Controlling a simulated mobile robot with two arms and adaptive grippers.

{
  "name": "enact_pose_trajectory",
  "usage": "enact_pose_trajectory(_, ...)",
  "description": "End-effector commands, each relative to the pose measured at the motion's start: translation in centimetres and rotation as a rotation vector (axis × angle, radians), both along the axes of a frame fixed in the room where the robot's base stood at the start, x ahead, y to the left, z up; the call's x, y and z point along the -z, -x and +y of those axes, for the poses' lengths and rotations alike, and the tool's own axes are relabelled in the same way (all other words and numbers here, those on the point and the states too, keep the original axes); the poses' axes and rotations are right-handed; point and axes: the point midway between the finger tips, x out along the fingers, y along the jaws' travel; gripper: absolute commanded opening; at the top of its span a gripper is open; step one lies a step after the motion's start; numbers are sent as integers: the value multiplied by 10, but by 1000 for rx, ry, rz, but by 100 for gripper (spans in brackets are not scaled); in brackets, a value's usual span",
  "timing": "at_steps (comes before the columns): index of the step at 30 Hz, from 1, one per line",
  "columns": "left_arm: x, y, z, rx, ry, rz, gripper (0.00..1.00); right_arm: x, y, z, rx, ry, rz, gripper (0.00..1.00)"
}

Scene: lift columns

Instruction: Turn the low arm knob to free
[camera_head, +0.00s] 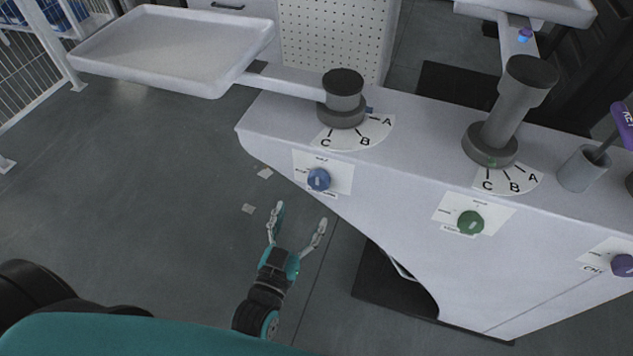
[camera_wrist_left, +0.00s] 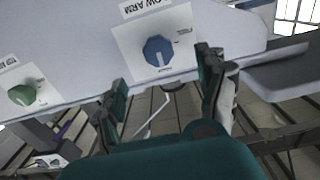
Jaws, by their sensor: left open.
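The low arm knob is a round blue knob (camera_head: 319,179) on a white label plate on the front of the grey-white housing. In the left wrist view the blue knob (camera_wrist_left: 158,51) sits under a "LOW ARM" label, with a white pointer line toward its lower edge. My left gripper (camera_head: 298,221) is open and empty, below and left of the blue knob in the head view, apart from it. In the left wrist view its two fingers (camera_wrist_left: 163,88) stand apart, with the knob beyond and between them. My right gripper is not in view.
A green knob (camera_head: 471,222) and a purple knob (camera_head: 622,265) are further right on the housing. A low arm with a white tray (camera_head: 170,50) extends left above. A grey cup (camera_head: 583,168) stands on top. The floor at left is mostly clear.

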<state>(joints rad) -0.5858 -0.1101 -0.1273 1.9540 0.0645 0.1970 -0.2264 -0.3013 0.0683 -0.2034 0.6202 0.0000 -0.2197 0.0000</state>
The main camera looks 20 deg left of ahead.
Motion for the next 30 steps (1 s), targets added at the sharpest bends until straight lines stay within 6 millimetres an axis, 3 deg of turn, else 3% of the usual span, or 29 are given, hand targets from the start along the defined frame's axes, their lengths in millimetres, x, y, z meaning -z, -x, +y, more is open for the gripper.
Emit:
enact_pose_trajectory(9,-1,-69,-3,0,2,-1,74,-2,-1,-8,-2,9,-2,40)
enact_pose_trajectory(15,0,-95,-4,1,2,1,74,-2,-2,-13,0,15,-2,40)
enact_pose_trajectory(27,1,-104,-4,1,2,3,74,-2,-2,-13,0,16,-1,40)
enact_pose_trajectory(30,1,-103,-4,1,2,3,63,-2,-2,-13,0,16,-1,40)
